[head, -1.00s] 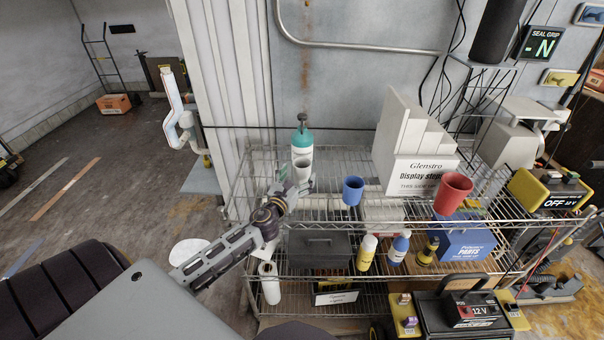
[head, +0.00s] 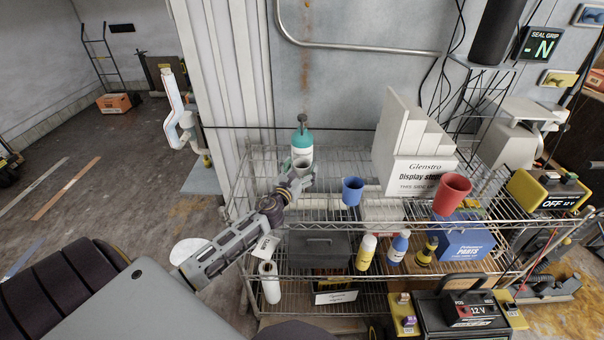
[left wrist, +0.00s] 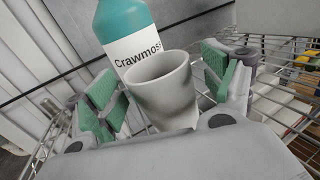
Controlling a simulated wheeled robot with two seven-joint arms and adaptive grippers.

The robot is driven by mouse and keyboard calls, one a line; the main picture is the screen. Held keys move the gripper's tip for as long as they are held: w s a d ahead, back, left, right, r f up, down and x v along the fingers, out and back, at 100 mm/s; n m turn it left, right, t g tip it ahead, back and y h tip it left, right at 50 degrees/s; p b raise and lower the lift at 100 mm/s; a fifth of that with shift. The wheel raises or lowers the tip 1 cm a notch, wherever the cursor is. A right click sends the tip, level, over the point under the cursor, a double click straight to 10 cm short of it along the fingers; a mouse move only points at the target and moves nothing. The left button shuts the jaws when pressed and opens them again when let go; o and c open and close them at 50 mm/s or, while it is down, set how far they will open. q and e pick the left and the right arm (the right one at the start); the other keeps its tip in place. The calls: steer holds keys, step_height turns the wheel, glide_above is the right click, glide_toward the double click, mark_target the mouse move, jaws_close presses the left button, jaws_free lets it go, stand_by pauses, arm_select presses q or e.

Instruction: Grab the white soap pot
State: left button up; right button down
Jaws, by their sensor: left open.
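The white pot (head: 302,164), an open cup shape, stands on the top wire shelf in front of a teal bottle with a white label. In the left wrist view the pot (left wrist: 162,88) is upright between the green-padded fingers of my left gripper (left wrist: 165,97). The fingers are open, one on each side, with a gap visible at the left. The pot's lower part is hidden by the gripper body. In the head view my left gripper (head: 299,177) is around the pot from the near side. My right gripper is not in view.
The teal bottle (left wrist: 122,25) stands close behind the pot. A blue cup (head: 352,190) and a red cup (head: 452,194) stand to the right on the top shelf (head: 335,212). A stepped white display block (head: 420,175) is behind them. Bottles and boxes fill the shelf below.

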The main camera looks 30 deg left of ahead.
arm_select(q)
steer(key=shift+w, duration=0.4)
steer(key=c, duration=1.2)
steer(key=shift+o, duration=0.2)
steer(key=shift+r, duration=0.1)
